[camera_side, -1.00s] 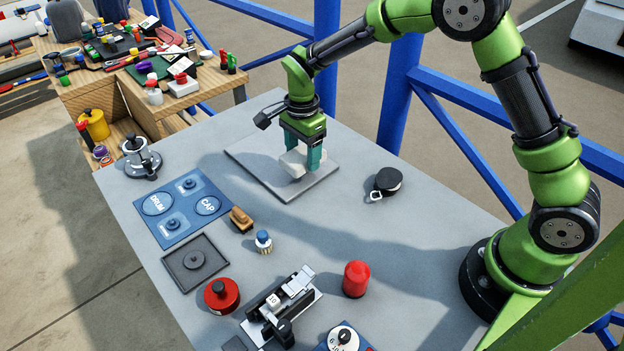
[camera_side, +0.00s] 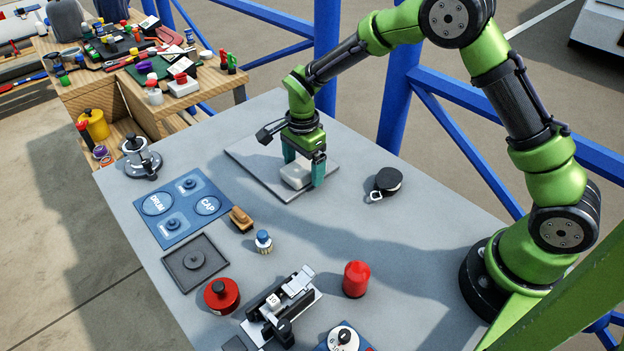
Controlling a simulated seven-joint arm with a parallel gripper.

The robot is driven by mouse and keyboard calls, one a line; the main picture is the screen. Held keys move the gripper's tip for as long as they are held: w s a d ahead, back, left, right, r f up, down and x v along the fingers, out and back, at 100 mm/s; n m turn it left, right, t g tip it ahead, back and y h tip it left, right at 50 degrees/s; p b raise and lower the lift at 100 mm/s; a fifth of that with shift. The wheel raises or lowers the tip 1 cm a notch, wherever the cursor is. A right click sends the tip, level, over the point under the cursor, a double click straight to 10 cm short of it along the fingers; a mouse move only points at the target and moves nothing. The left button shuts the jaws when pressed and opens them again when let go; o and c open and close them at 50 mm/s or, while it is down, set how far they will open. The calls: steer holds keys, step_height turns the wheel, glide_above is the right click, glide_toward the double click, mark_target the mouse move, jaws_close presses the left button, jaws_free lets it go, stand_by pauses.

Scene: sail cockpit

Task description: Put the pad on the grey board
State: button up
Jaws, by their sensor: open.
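The pad (camera_side: 296,176) is a small whitish block. It rests on the grey board (camera_side: 256,169), a thin flat plate near the back of the table. My gripper (camera_side: 304,172) is open, with its teal fingers apart on either side of the pad. The fingers reach down close to the board; I cannot tell whether either one touches the pad.
A black round tape case (camera_side: 388,180) lies right of the board. A blue labelled mat (camera_side: 182,207), a wooden brush (camera_side: 241,219), a dark tray (camera_side: 195,262), a red canister (camera_side: 222,296) and a red cylinder (camera_side: 356,279) stand nearer. Bare table surrounds the board's right side.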

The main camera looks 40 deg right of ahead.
mark_target(303, 166)
steer(key=s+d+r+n+t+y, duration=0.1)
steer(key=s+r+n, duration=0.15)
steer(key=r, duration=0.65)
steer(key=s+d+r+n+t, duration=0.1)
steer(key=s+r, duration=0.2)
steer(key=r, duration=0.7)
steer(key=s+d+r+n+t, duration=0.1)
steer(key=s+r+n+t, duration=0.1)
steer(key=s+n, duration=0.3)
steer(key=s+d+r+n+t+y, duration=0.1)
steer(key=s+n+t, duration=0.2)
steer(key=s, duration=0.9)
steer(key=shift+s+d+r+n, duration=0.25)
steer(key=shift+d+r+n, duration=0.15)
steer(key=shift+n, duration=0.85)
